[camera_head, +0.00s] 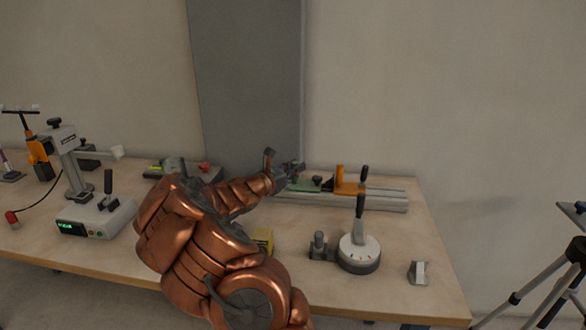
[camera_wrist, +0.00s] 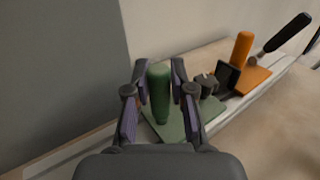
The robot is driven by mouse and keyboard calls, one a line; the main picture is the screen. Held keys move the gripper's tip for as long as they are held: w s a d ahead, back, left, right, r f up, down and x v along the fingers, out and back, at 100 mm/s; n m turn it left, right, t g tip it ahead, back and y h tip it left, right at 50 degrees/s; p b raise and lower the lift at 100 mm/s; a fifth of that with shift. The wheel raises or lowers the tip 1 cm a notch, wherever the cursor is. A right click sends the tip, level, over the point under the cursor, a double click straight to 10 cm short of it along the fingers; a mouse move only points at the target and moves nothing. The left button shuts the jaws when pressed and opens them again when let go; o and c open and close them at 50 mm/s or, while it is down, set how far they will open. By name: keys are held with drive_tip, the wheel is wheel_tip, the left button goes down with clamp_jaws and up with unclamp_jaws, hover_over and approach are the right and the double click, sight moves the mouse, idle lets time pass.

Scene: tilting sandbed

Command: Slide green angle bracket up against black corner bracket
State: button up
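The green angle bracket has an upright green post (camera_wrist: 159,92) and a flat green base plate, seen in the wrist view. My gripper (camera_wrist: 159,68) is open, with one finger on each side of the post and a visible gap on both sides. In the head view my gripper (camera_head: 283,167) is over the left part of the rail. The black corner bracket (camera_wrist: 228,76) stands to the right of the green bracket, against an orange block (camera_wrist: 247,66); it looks apart from the post. The gripper body hides part of the green plate.
A dark grey knob (camera_wrist: 207,84) sits between the green post and the black bracket. The light rail (camera_head: 372,201) runs along the back of the table, with a black-handled lever (camera_head: 363,174) by the orange block. A round white dial (camera_head: 358,255) stands in front.

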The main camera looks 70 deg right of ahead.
drive_tip(key=o, duration=0.4)
drive_tip(key=shift+a, duration=0.1)
drive_tip(key=shift+v, duration=5.9)
